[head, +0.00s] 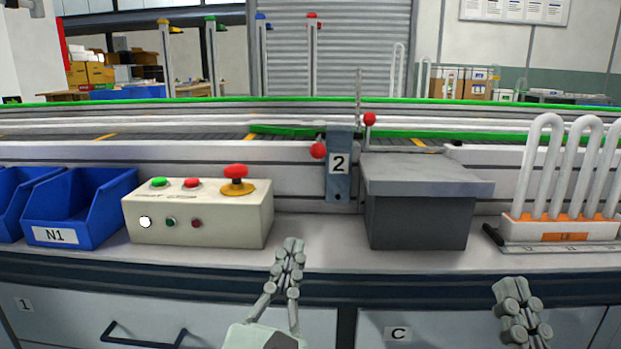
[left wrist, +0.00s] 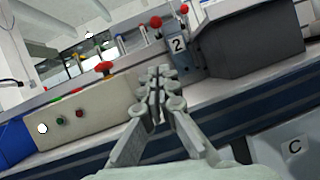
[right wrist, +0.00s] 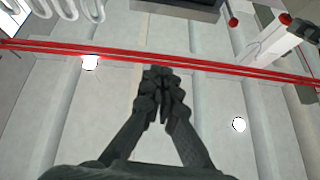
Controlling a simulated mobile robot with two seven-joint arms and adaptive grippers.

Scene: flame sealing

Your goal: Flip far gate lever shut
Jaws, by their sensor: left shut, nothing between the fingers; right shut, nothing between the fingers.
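A gate post with a "2" label (head: 338,165) stands at the near side of the conveyor. One red ball knob (head: 318,151) sits low at its left, and another red knob (head: 369,119) sits higher at its right. Which knob belongs to the far gate lever is unclear. My left gripper (head: 293,243) is shut and empty, in front of and below the post, between the control box and the grey block. The left wrist view shows the post (left wrist: 177,44) beyond its fingertips. My right gripper (head: 515,285) is shut and empty at the lower right, away from the knobs.
A control box (head: 200,220) with a red mushroom button is left of my left gripper. A grey block (head: 418,218) stands right of the post. Blue bins (head: 80,210) are at the left; a rack of white U-tubes (head: 565,228) is at the right.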

